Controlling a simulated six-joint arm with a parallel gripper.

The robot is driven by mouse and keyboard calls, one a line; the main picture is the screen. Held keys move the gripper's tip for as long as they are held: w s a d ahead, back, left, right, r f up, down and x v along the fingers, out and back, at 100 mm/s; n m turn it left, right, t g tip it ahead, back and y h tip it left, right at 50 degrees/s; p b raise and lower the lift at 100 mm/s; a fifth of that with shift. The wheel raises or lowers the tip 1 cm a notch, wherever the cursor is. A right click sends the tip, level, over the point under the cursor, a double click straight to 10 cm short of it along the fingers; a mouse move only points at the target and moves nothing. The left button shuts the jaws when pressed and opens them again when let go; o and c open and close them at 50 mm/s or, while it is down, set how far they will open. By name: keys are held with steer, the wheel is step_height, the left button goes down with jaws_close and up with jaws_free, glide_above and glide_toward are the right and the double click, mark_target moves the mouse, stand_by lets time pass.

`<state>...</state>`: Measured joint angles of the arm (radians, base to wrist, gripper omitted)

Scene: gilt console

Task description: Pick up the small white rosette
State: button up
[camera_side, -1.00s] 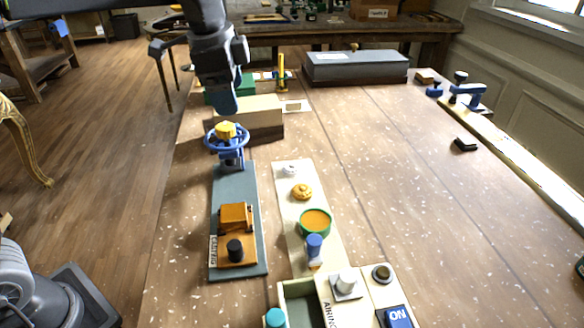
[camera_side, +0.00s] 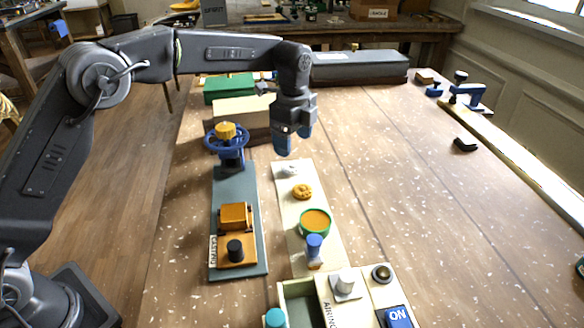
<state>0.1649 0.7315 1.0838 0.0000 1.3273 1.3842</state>
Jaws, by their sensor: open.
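The small white rosette (camera_side: 290,171) lies at the far end of a cream strip (camera_side: 292,208) on the table. My gripper (camera_side: 293,143) points down just above and behind the rosette in the picture, with its blue fingertips a short way from it. The gripper is open and nothing shows between its fingers. Whether the fingertips are directly over the rosette I cannot tell from this angle.
On the same strip are a yellow rosette (camera_side: 302,192), a green-rimmed orange cup (camera_side: 315,222) and a blue knob (camera_side: 314,246). A blue handwheel (camera_side: 227,142) stands close at the left. A cream block (camera_side: 240,109) lies behind.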

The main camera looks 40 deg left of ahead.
mark_target(292, 165)
steer(key=shift+w+a+f, duration=0.1)
steer(key=shift+a+f, duration=0.05)
steer(key=shift+f, duration=1.65)
steer(key=shift+a+f, duration=0.1)
steer(key=shift+f, duration=1.65)
steer(key=shift+c, duration=0.2)
steer(key=c, duration=1)
steer(key=shift+o, duration=0.2)
steer(key=shift+r, duration=0.1)
